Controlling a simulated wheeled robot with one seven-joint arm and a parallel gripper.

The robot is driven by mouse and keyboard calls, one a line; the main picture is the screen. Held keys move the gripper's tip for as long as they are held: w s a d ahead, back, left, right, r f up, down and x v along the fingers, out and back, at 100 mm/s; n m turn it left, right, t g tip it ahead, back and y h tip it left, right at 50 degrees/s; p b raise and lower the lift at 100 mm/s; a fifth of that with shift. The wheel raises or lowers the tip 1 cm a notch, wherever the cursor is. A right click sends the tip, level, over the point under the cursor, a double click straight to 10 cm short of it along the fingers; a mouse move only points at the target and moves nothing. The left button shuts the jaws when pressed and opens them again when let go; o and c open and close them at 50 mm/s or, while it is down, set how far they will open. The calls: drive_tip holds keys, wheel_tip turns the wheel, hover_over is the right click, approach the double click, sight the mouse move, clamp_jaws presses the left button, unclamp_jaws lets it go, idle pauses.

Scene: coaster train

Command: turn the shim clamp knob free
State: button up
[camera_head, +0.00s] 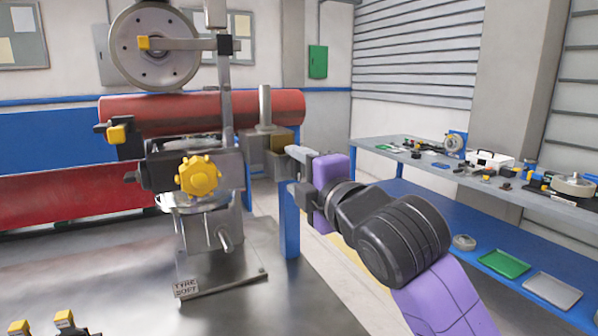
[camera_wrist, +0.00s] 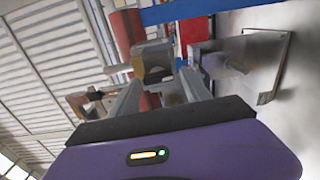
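A yellow lobed knob (camera_head: 199,176), which looks like the shim clamp knob, sits on the front of a dark clamp block (camera_head: 160,170) on the upright metal stand. My gripper (camera_head: 294,172) is to the right of the knob, at about its height, pointing left and apart from it. Its two fingers are spread with nothing between them. In the wrist view the open fingers (camera_wrist: 160,84) point away from the camera, and I cannot make out the knob there.
The stand's base plate (camera_head: 222,284) is on a grey metal table (camera_head: 110,270). A large wheel (camera_head: 155,72) and a smaller yellow handle (camera_head: 116,134) are on the stand. A red cylinder (camera_head: 270,105) lies behind. A bench with parts (camera_head: 400,150) runs along the right.

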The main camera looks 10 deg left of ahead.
drive_tip(key=shift+d, duration=0.15)
drive_tip(key=shift+s+d, duration=0.15)
drive_tip(key=shift+s, duration=0.05)
drive_tip(key=b+v, duration=0.1)
drive_tip(key=v, duration=0.6)
drive_tip(key=shift+s, duration=0.1)
